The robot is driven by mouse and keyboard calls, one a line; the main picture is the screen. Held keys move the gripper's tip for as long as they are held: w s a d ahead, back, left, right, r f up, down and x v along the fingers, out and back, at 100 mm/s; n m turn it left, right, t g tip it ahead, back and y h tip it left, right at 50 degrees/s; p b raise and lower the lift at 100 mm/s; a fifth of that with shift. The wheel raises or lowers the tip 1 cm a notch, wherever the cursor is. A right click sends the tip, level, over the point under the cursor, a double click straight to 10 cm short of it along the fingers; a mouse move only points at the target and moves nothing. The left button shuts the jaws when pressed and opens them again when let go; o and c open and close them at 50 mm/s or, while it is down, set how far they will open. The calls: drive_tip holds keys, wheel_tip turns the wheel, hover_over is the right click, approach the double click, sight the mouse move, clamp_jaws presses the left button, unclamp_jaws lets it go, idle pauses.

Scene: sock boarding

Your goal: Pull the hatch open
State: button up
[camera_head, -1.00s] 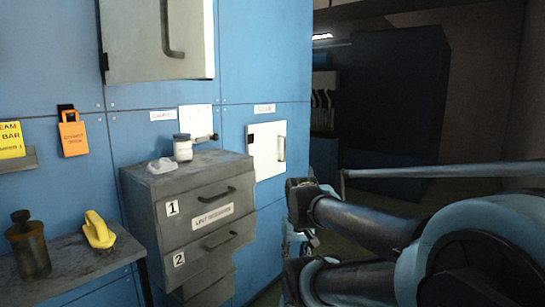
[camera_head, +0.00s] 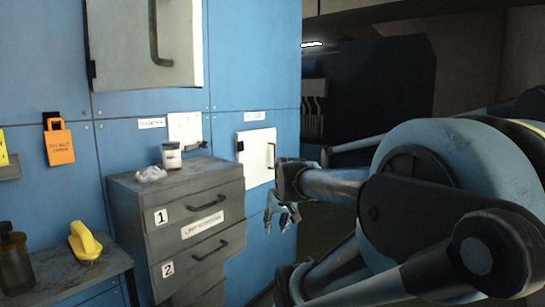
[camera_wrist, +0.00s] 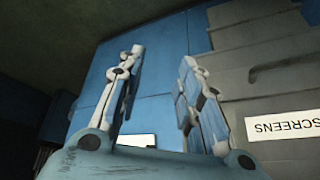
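A small white hatch (camera_head: 257,157) with a vertical handle (camera_head: 271,156) on its right side is set in the blue wall, to the right of the drawer unit. It looks closed. A larger pale door (camera_head: 145,45) with a long dark handle is higher on the left, also closed. My gripper (camera_head: 283,215) is below and right of the small hatch, apart from its handle. In the wrist view my gripper (camera_wrist: 162,58) has its two fingers spread with nothing between them. A white patch (camera_wrist: 135,140) shows behind its base; I cannot tell what it is.
A grey drawer unit (camera_head: 200,222) with bar handles juts out left of my gripper. A jar (camera_head: 171,156) and a crumpled white item (camera_head: 150,174) lie on top. A bench (camera_head: 75,282) with a yellow-handled brush (camera_head: 85,241) is farther left. A dark opening lies to the right.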

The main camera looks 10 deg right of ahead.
drive_tip(key=w+d+r+n+t+y, duration=0.1)
drive_tip(key=w+r+t+y, duration=0.3)
drive_tip(key=w, duration=0.9)
drive_tip(key=w+d+r+n+y, duration=0.2)
drive_tip(key=w+r, duration=0.4)
drive_tip(key=w, duration=0.7)
drive_tip(key=w+d+r+n+t+y, duration=0.25)
drive_tip(key=w+d+t, duration=0.35)
drive_tip(key=w+d, duration=0.9)
drive_tip(key=x, duration=1.5)
drive_tip(key=shift+w+d+r, duration=0.2)
drive_tip(key=shift+w+r, duration=0.15)
drive_tip(key=shift+w, duration=0.2)
clamp_jaws()
